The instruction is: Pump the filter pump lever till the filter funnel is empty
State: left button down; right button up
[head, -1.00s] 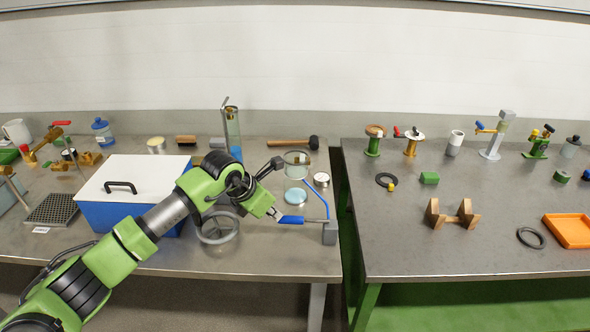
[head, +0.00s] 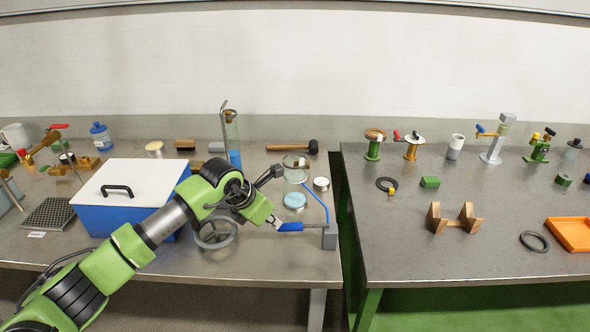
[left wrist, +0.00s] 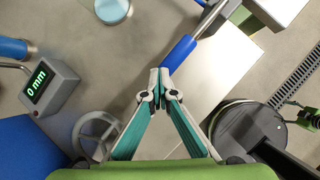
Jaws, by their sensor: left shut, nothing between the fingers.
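The pump's lever has a blue handle (head: 291,227) on a thin grey rod that runs right to a grey pump block (head: 330,238) near the table's front right corner. The lever dips slightly at its handle end. My left gripper (head: 277,223) is shut and empty at the handle's left end. In the left wrist view its fingertips (left wrist: 160,76) meet at the end of the blue handle (left wrist: 180,53), seemingly touching it. A clear glass funnel (head: 296,170) stands behind, above a pale blue disc (head: 295,200). Its liquid level cannot be told. My right gripper is out of view.
A blue tube (head: 319,197) links the pump and funnel area. A grey display (left wrist: 50,87) reads 0 mm. A gap separates the right table (head: 400,250).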

pick_arm(q)
notch_tip(320, 180, up, 7)
jog(key=p, duration=0.2)
jog(key=shift+d+f+p, duration=0.2)
jog(key=shift+d+p, duration=0.05)
jog(key=shift+p, duration=0.1)
jog(key=shift+r, duration=0.1)
dwell(0.4)
notch_tip(320, 180, up, 7)
jog(key=p, duration=0.2)
jog(key=shift+d+p, duration=0.2)
jog(key=shift+p, duration=0.15)
